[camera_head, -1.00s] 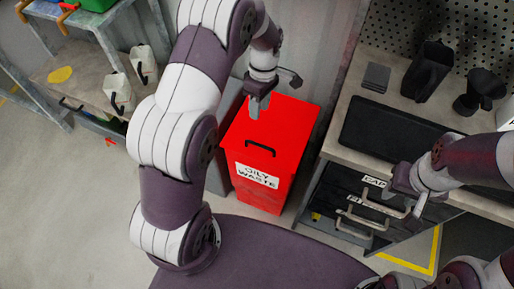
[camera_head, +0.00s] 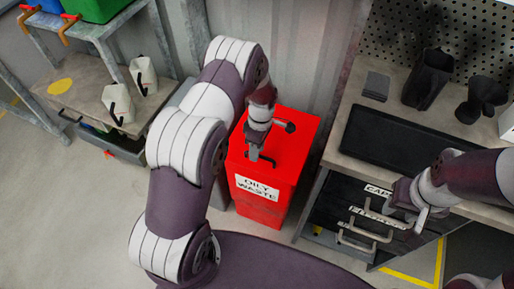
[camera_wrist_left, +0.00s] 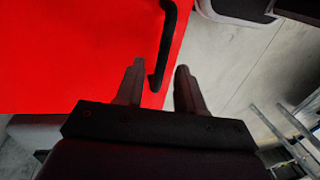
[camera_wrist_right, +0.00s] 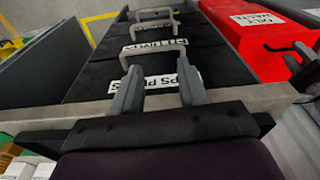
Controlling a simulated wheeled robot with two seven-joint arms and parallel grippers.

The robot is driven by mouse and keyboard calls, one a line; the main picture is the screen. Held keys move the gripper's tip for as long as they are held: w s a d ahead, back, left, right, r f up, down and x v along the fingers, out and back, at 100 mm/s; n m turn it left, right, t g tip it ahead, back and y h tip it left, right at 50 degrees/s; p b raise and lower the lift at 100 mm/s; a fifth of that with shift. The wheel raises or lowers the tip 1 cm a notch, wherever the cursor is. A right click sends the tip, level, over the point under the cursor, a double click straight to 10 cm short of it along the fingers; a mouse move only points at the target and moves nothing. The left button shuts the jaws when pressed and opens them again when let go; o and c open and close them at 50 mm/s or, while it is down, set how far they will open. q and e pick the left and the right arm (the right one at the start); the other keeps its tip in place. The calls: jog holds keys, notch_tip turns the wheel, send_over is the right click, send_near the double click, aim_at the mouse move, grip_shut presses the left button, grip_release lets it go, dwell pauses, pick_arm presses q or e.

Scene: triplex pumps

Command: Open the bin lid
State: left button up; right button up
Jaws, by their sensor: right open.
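The red bin (camera_head: 262,205) with the "OILY WASTE" label stands below my left arm, and its red lid (camera_head: 295,130) is shut. My left gripper (camera_head: 257,157) is low over the lid's front part, by its black handle. In the left wrist view the handle (camera_wrist_left: 169,35) runs down to between the tips of my open left gripper (camera_wrist_left: 160,75); contact cannot be told. My right gripper (camera_head: 415,215) is at the drawer cabinet. In the right wrist view my right gripper (camera_wrist_right: 158,85) is open, its fingers around or just short of a drawer handle (camera_wrist_right: 155,52).
The drawer cabinet (camera_head: 328,205) stands right of the bin, with a black tray (camera_head: 395,145) and dark holders on top. A bench (camera_head: 85,88) with white jugs is at the left. Clear floor (camera_head: 70,200) lies at the front left.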

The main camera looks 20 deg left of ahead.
pick_arm(q)
grip_shut()
jog(key=shift+r, duration=0.15)
